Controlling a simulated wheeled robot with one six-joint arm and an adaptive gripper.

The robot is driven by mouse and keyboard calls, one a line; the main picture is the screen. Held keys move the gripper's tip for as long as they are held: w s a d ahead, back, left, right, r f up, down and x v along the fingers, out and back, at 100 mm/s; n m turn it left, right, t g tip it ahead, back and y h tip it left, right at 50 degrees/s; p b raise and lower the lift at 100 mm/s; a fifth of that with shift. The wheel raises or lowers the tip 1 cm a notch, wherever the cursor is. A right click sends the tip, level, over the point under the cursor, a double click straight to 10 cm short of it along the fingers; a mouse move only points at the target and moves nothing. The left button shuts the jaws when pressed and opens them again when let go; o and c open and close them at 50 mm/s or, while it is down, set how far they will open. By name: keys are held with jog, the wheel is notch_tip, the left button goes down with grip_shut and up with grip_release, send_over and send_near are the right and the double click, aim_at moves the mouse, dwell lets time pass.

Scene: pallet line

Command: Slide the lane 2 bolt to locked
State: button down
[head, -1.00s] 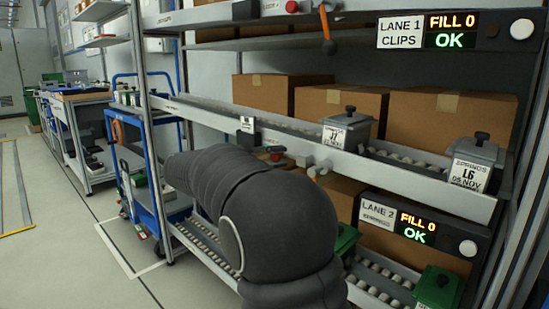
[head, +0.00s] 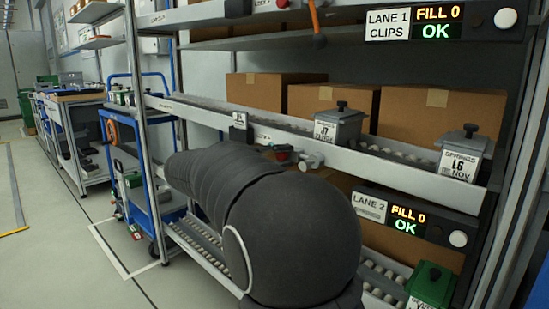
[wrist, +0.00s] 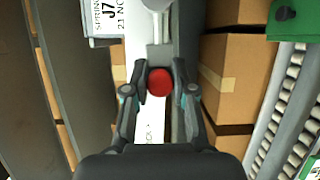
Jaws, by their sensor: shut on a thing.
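The lane 2 bolt's red knob (wrist: 159,82) is between the fingers of my gripper (wrist: 160,92) in the wrist view. The fingers are shut on it from both sides. A pale metal bracket sits right above the knob, with a round grey part (wrist: 157,4) beyond it. My dark arm hides most of my gripper there. The lane 2 sign (head: 370,206) hangs below the rail at right, beside a display reading FILL 0 OK.
Grey lidded bins (head: 338,124) stand on the roller shelf (head: 390,150) above the rail, with cardboard boxes (head: 440,120) behind. A green bin (head: 430,284) is on the lower rollers. A blue cart (head: 150,200) stands left; the floor (head: 60,240) beyond is clear.

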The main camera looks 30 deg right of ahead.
jog(key=c, duration=0.9)
grip_release()
jog(key=shift+s+d, duration=0.15)
jog(key=shift+s, duration=0.15)
jog(key=shift+c, duration=0.2)
jog(key=shift+w, duration=0.1)
jog(key=shift+w+a, duration=0.15)
jog(key=shift+a, duration=0.45)
jog(key=w+a, duration=0.1)
jog(key=a, duration=1)
jog(key=shift+w+d, duration=0.1)
